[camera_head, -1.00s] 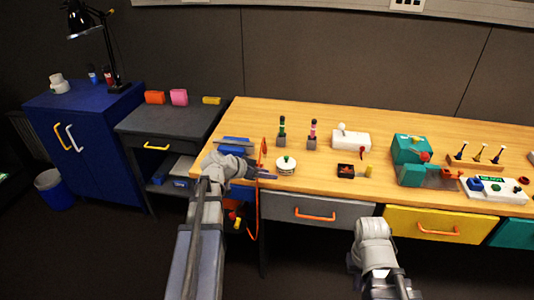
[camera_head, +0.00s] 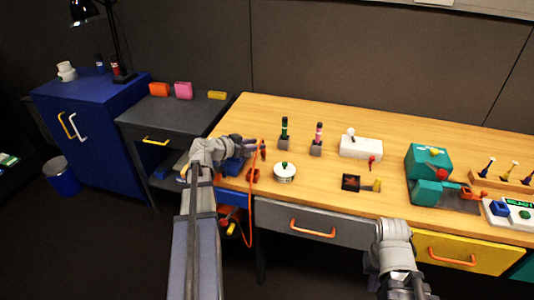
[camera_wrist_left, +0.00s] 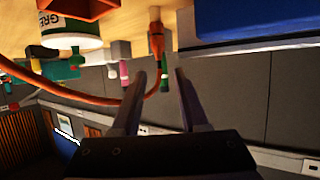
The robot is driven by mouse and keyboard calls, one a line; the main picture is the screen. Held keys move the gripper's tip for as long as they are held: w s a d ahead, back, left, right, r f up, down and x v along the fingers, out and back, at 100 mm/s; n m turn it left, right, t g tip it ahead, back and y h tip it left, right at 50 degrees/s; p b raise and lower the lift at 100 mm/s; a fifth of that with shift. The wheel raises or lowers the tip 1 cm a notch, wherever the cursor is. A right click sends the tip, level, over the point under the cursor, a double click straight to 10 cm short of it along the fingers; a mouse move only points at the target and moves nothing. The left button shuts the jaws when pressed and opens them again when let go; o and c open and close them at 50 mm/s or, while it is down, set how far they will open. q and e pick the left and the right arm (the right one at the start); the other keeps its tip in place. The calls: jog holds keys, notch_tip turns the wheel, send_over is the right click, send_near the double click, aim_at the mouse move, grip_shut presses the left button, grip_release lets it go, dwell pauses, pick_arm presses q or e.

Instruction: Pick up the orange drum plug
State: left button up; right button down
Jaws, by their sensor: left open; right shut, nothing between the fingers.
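The orange plug (camera_head: 263,147) stands at the left end of the wooden bench, with an orange cord running from it over the front edge. In the left wrist view the plug (camera_wrist_left: 156,36) shows just beyond my fingertips, and the cord curves away to the left. My left gripper (camera_head: 249,142) is open, above the blue box (camera_head: 236,165) and left of the plug. Its two fingers (camera_wrist_left: 160,75) have nothing between them; the plug looks apart from them. My right gripper (camera_head: 399,277) is shut and empty, in front of the drawers.
A white drum with a green knob (camera_head: 284,173) and an orange piece (camera_head: 252,175) are close to the plug. Two upright-handled tools (camera_head: 316,140) stand behind. A white joystick box (camera_head: 361,147) and a teal machine (camera_head: 428,170) are farther right.

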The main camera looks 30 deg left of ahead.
pick_arm(q)
jog(key=shift+b+x, duration=1.45)
jog(key=shift+x, duration=2.1)
jog(key=shift+w+f, duration=0.15)
jog(key=shift+w, duration=0.15)
jog(key=shift+c, duration=0.3)
grip_shut()
